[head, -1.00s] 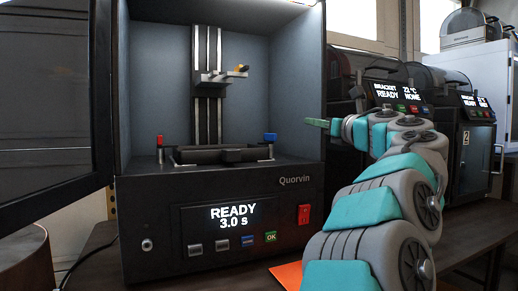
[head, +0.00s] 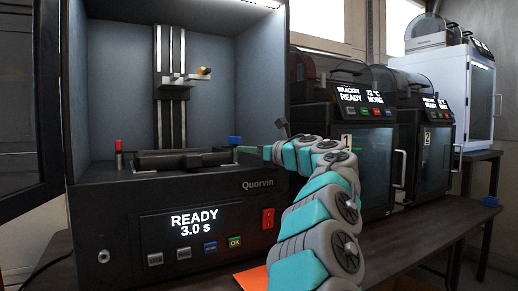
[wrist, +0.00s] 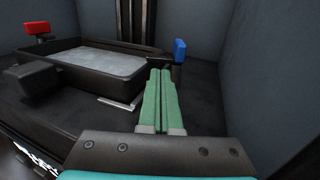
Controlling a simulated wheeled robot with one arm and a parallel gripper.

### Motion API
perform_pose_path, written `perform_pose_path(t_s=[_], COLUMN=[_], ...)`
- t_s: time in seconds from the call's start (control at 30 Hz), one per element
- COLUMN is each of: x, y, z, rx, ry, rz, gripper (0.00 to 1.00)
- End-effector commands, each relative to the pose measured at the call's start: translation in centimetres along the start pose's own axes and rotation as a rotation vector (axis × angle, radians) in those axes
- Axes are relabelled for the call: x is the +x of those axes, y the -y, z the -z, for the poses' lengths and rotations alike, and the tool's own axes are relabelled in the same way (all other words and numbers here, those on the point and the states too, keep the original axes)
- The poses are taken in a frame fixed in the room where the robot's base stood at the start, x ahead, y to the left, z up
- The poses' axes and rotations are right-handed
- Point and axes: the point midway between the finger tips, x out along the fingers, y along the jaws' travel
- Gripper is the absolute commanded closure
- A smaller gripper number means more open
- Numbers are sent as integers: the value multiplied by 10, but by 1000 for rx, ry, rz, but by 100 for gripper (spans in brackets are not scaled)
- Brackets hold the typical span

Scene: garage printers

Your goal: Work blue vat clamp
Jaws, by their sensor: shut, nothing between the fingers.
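The blue vat clamp (head: 235,141) is a small blue knob at the right end of the vat inside the open Quorvin printer. In the wrist view the blue clamp (wrist: 180,50) stands upright on a dark post, just beyond and slightly right of my fingertips. My gripper (head: 239,149) has green fingers, shut together and empty; its tips (wrist: 160,72) are close to the clamp's post. I cannot tell whether they touch. The vat (wrist: 53,53) is a dark frame with a grey inside, left of my fingers. The red clamp (head: 118,147) stands at the vat's left end.
The printer's side walls (head: 240,75) enclose the vat, with its door (head: 25,110) swung open at left. A build arm (head: 185,80) hangs above the vat. The front panel reads READY 3.0 s. Other printers (head: 425,140) stand at right.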

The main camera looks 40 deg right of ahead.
Motion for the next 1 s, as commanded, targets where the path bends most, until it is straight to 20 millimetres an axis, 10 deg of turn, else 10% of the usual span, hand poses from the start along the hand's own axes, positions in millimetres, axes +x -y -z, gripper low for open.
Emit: perform_pose_path(t_s=[0.3, 1.0], x=[35, 50], y=[0, -6], z=[0, 3], rx=[-1, -2], ry=[-1, -3], rz=[1, 96], gripper=[100, 100])
